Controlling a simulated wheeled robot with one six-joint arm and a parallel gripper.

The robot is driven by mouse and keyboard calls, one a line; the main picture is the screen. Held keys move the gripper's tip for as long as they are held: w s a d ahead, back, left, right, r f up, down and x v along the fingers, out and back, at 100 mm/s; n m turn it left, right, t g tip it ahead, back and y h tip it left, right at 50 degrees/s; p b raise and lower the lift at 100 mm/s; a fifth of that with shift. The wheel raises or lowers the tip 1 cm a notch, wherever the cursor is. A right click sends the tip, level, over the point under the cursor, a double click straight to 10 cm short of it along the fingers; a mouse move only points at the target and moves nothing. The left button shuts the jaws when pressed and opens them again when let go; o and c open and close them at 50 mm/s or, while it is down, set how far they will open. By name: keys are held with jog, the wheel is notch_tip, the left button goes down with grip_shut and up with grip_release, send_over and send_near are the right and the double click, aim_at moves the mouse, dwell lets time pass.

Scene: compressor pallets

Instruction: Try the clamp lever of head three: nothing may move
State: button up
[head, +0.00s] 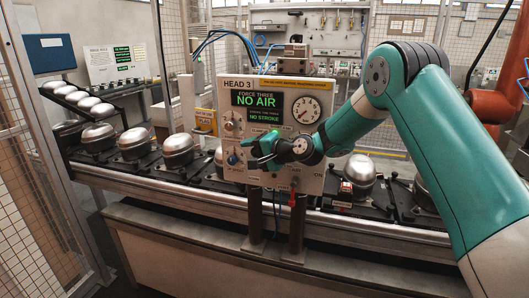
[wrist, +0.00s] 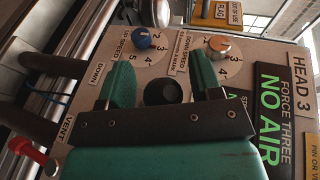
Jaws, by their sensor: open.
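The head three panel (head: 300,90) stands upright over the pallet line; its displays read "NO AIR" and "NO STROKE". My gripper (head: 252,151) is in front of the panel's lower left part, fingers pointing left in the head view. In the wrist view its green fingers (wrist: 160,68) are open, with a black round knob (wrist: 163,92) seen between them; I cannot tell whether they touch it. A blue knob (wrist: 143,38) and a copper knob (wrist: 218,45) sit beyond the fingertips. A red handle (wrist: 26,150) is by the "VENT" label. No part is labelled as the clamp lever.
Silver compressor domes (head: 177,151) sit on black pallets along the conveyor rail (head: 130,181), both sides of the panel. A yellow sign (head: 205,121) is left of the panel. Mesh fencing (head: 30,190) stands at left. An orange arm (head: 497,104) is at right.

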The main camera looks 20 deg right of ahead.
jog(key=b+v, duration=0.6)
jog(key=v, duration=1.1)
jog(key=shift+r, duration=0.1)
